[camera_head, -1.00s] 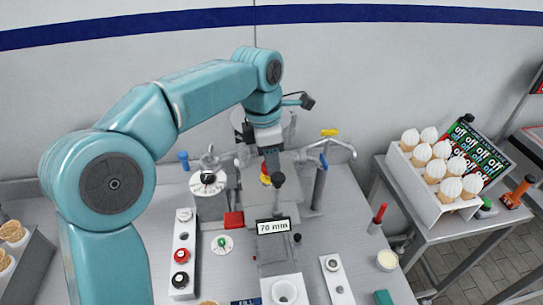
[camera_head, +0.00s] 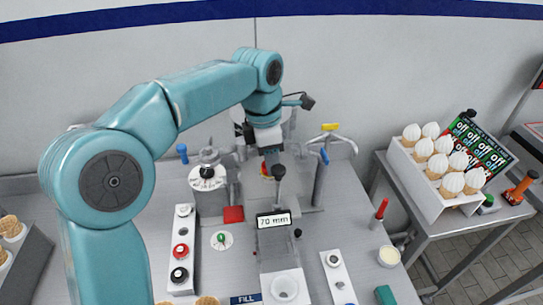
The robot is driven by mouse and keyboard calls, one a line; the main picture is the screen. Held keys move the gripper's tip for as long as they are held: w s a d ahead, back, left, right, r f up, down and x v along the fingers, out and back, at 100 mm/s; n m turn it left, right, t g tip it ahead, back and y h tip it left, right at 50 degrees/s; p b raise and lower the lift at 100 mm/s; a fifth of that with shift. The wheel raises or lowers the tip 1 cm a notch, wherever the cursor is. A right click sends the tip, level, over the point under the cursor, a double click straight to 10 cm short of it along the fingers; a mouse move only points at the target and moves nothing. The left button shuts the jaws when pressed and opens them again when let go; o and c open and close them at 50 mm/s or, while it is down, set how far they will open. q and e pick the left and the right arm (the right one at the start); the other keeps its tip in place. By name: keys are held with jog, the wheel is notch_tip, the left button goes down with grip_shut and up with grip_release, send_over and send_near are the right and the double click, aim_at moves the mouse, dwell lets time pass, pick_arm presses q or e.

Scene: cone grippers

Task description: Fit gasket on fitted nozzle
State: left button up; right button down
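My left arm reaches in from the left, and its gripper (camera_head: 269,160) points down in the middle of the counter, behind the 70 mm display. The gripper is small and dark here, and I cannot tell if its fingers are open or shut. A small red and yellow piece (camera_head: 265,171) shows right at the fingertips, partly hidden; I cannot tell if it is held. A grey machine with a 70 mm display (camera_head: 273,220) stands just in front, with a dark knob (camera_head: 279,171) above it. I cannot make out the gasket or the fitted nozzle. My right gripper is out of view.
A dial unit (camera_head: 207,172) and a red block (camera_head: 233,214) stand left of the gripper. A post with blue and yellow handles (camera_head: 321,180) stands close on its right. A knob strip (camera_head: 182,245) lies at front left. A cone rack (camera_head: 430,185) is far right.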

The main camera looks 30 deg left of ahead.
pick_arm(q)
jog(key=o, duration=1.1)
jog(key=shift+f, duration=0.1)
jog(key=shift+d, duration=0.1)
jog(key=r+p, duration=0.1)
jog(key=r, duration=0.4)
jog(key=a+r+p, duration=0.1)
jog(key=r, duration=0.5)
jog(key=s+r+p, duration=0.1)
jog(key=r, duration=0.4)
jog(key=shift+s+a+r+p, duration=0.1)
jog(key=shift+a+r+p, duration=0.05)
jog(key=shift+a+p, duration=0.15)
jog(key=shift+d, duration=0.1)
